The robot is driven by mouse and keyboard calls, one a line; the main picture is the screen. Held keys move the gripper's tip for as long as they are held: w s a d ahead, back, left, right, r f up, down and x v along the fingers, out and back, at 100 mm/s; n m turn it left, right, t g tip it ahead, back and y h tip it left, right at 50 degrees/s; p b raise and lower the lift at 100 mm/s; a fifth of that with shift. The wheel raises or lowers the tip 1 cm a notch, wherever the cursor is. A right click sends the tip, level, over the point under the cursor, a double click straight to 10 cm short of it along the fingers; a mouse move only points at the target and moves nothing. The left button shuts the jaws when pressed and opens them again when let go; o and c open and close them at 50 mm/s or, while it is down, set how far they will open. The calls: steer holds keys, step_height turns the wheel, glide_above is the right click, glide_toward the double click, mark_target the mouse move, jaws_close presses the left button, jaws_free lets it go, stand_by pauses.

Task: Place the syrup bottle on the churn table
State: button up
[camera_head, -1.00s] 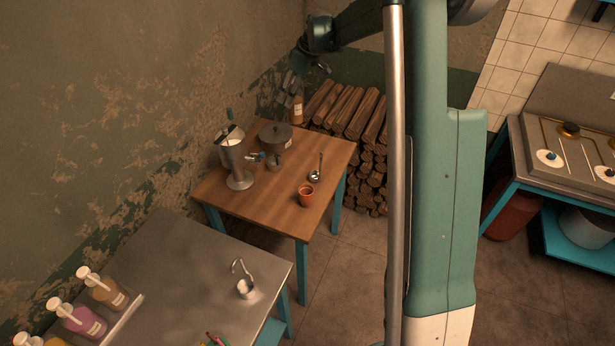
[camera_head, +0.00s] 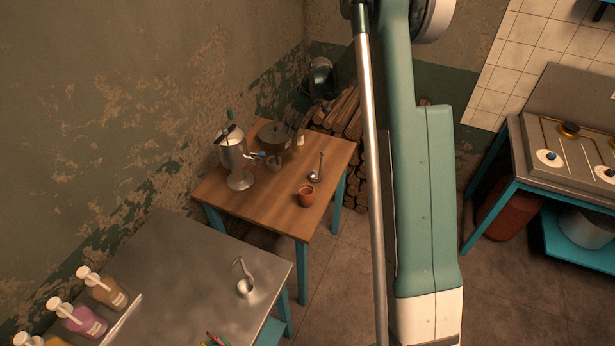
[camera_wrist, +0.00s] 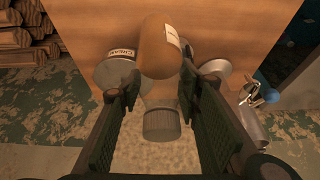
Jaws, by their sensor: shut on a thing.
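The syrup bottle, brown with a pale label and a grey ribbed cap, shows in the wrist view (camera_wrist: 160,55). My gripper (camera_wrist: 163,82) is shut on it, one finger on each side, cap towards the camera. The churn table also fills the upper part of the wrist view (camera_wrist: 235,28). I cannot tell whether the bottle touches it. The metal churn (camera_head: 238,165) stands at the table's left side.
The lidded pot (camera_head: 274,136) and a small metal cup (camera_head: 273,163) stand close by. A ladle (camera_head: 315,175) and terracotta cup (camera_head: 306,195) are on the table's right. Firewood (camera_head: 345,115) is stacked behind. The table's front is clear.

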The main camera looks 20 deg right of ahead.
mark_target(304, 126)
steer(key=shift+f, duration=0.15)
steer(key=shift+f, duration=3)
steer(key=shift+f, duration=0.1)
steer(key=shift+f, duration=1.75)
steer(key=shift+f, duration=0.2)
steer(key=o, duration=1.1)
steer(key=shift+r, duration=0.15)
steer(key=shift+v, duration=6.05)
